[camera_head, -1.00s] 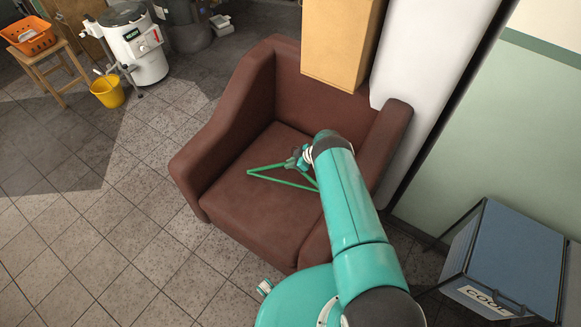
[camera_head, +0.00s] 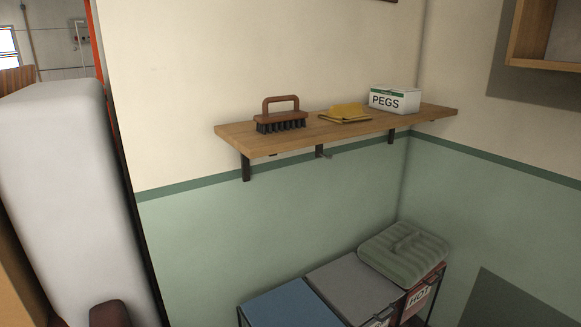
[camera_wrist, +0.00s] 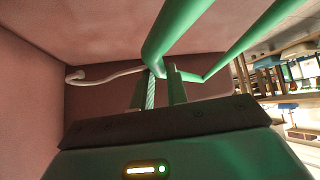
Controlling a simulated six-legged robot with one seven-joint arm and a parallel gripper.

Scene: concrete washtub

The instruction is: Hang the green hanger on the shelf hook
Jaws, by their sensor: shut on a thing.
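In the wrist view my gripper (camera_wrist: 160,90) is shut on the green hanger (camera_wrist: 180,30), whose bars stretch up and to the right. A pale curved hook (camera_wrist: 105,74) sticks out to the left of the fingers and appears to be the hanger's own. Reddish-brown surfaces, like the armchair, lie around it. In the head view a small dark hook (camera_head: 323,153) hangs under the front of the wooden shelf (camera_head: 350,130), between two dark brackets. The gripper and hanger are out of the head view.
Below stand bins with blue (camera_head: 290,306) and grey (camera_head: 353,284) lids; a folded green-grey cloth (camera_head: 404,252) lies on the red HOT bin (camera_head: 422,293). A white appliance (camera_head: 55,180) stands left.

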